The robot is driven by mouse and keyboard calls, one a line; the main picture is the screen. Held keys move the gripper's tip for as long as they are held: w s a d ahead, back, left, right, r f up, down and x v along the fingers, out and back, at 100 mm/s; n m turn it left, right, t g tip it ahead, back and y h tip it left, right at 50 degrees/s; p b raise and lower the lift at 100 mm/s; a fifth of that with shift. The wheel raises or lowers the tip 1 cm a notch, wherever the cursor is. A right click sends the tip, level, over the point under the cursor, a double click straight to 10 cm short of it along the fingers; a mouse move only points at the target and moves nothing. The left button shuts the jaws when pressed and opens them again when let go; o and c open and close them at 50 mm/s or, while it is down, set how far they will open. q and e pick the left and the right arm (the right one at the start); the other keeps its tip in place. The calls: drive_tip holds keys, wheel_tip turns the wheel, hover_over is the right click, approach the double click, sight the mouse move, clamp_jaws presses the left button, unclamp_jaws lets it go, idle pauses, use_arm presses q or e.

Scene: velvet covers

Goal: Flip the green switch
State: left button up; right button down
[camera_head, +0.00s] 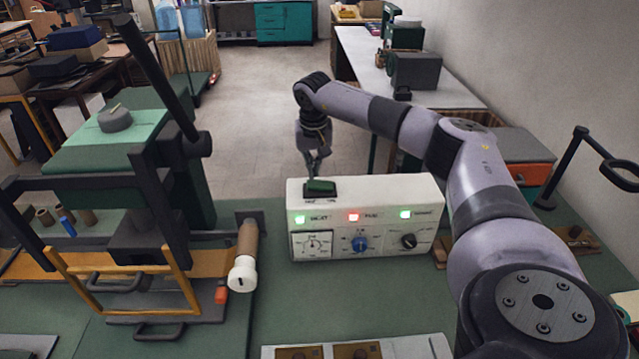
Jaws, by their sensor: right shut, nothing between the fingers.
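The green switch (320,187) is a dark green rocker on the top face of a white control box (375,190), near its left end. The box's front carries lit indicators, a dial gauge, a blue knob and a black knob. My right gripper (315,172) points down just above and behind the switch, with its fingers shut and empty. Its fingertips are close to the switch, and I cannot tell whether they touch it. My left gripper is not in view.
A dark press-like machine (140,225) with yellow bars stands on the left of the green bench (275,300). A brown roller with a white end (243,265) lies beside it. A black stand (565,165) rises at the right. A white panel (400,348) lies at the front.

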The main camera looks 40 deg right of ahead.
sight(314, 184)
drive_tip(key=shift+f+b, duration=0.75)
drive_tip(key=shift+f, duration=0.7)
idle(0.5)
drive_tip(key=shift+r, duration=0.1)
drive_tip(key=shift+r+p, duration=2.9)
drive_tip(key=shift+r, duration=0.6)
drive_tip(key=shift+f, duration=0.1)
